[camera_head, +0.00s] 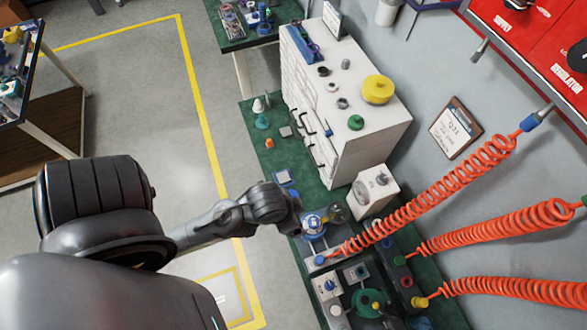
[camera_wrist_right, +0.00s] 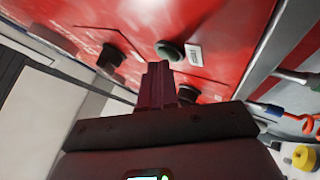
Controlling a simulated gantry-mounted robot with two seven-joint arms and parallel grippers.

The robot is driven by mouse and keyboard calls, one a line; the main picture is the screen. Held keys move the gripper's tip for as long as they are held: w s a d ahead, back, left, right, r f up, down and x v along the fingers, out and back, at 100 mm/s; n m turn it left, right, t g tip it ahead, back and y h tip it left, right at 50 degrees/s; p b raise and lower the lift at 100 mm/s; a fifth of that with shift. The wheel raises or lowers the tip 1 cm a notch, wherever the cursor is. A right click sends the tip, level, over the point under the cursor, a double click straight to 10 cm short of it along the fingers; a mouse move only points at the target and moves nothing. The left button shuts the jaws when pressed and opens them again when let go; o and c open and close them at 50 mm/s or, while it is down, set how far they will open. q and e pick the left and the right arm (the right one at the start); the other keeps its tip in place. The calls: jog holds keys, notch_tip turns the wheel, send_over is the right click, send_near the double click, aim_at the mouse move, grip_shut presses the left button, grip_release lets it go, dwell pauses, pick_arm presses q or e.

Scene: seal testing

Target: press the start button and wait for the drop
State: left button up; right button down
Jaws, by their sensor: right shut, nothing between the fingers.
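In the right wrist view, my right gripper (camera_wrist_right: 158,68) is shut and empty, its fingertips in front of a red panel (camera_wrist_right: 228,28). A dark green round button (camera_wrist_right: 169,50) sits on the panel just beyond the fingertips, beside a small white label (camera_wrist_right: 194,54). I cannot tell whether the fingertips touch it. The right gripper does not show in the head view. There, an arm from the left ends with my left gripper (camera_head: 297,218) beside a small blue-and-white device (camera_head: 314,222) on the green bench; its fingers are not clear.
Black knobs (camera_wrist_right: 110,58) and (camera_wrist_right: 187,94) flank the fingers on the panel. Orange coiled hoses (camera_head: 440,195) stretch from the right wall to the bench. A white drawer cabinet (camera_head: 365,142) stands on the green bench. The red wall panel (camera_head: 530,40) is at upper right.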

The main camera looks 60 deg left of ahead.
jog(key=shift+s, duration=0.35)
jog(key=s+a, duration=0.1)
jog(key=s, duration=0.5)
jog(key=shift+b, duration=0.3)
dwell(0.8)
jog(key=s+f+m+g+h+p, duration=0.3)
jog(key=s+f+m+p, duration=0.1)
jog(key=f, duration=0.7)
jog(key=s+f+m+g+h+p, duration=0.3)
jog(key=f+m, duration=0.1)
jog(key=f, duration=0.7)
jog(key=s+d+f+m+g+h+p, duration=0.1)
jog(key=s+d+f+m+g+h, duration=0.1)
jog(key=s+f+m+g, duration=0.4)
jog(key=s+d+f+m+g+h+p, duration=0.1)
jog(key=s+f+m+g, duration=0.5)
jog(key=s, duration=0.9)
notch_tip(320, 180, down, 2)
jog(key=shift+d+m+g+h, duration=0.3)
jog(key=shift+d+m+h, duration=0.35)
jog(key=shift+m, duration=0.55)
